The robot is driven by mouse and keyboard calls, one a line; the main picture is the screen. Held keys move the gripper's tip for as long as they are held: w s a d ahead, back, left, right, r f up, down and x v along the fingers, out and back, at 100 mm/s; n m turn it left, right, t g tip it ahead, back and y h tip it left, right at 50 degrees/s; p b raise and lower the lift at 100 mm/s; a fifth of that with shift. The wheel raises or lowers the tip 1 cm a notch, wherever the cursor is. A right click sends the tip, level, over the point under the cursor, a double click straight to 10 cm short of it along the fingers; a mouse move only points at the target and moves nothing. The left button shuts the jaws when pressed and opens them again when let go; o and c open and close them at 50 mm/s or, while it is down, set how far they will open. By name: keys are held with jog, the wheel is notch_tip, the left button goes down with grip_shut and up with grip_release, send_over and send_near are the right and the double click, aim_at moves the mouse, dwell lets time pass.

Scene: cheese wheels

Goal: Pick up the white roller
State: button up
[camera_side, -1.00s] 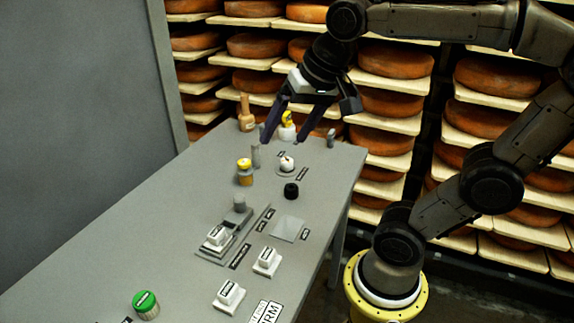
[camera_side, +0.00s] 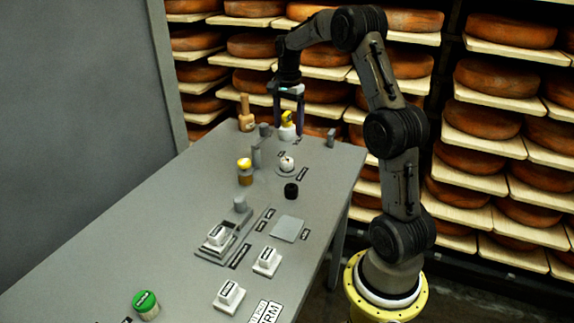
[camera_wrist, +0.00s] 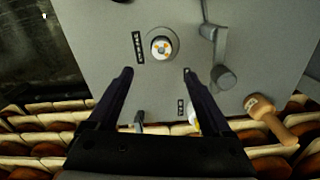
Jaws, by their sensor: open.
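A short white cylinder (camera_side: 286,162) stands on a round base on the grey table; it appears to be the white roller, though its label is too small to read. The wrist view shows a round white top with orange marks (camera_wrist: 161,45), ahead of my fingertips. My gripper (camera_side: 287,135) points down over the back of the table, fingers apart. In the wrist view my open gripper (camera_wrist: 158,73) has only bare table between its tips. A white and yellow object (camera_side: 287,127) is close by the fingers in the side view and partly hidden by the right finger in the wrist view.
White blocks (camera_side: 229,295) and a green-capped jar (camera_side: 145,304) are towards the front. Cheese shelves rise behind the table.

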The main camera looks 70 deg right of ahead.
aim_at(287, 160)
notch_tip(287, 160, down, 13)
jog(key=shift+w+a+f, duration=0.1)
jog(key=shift+w, duration=0.05)
dwell(0.4)
grip_shut()
dwell(0.4)
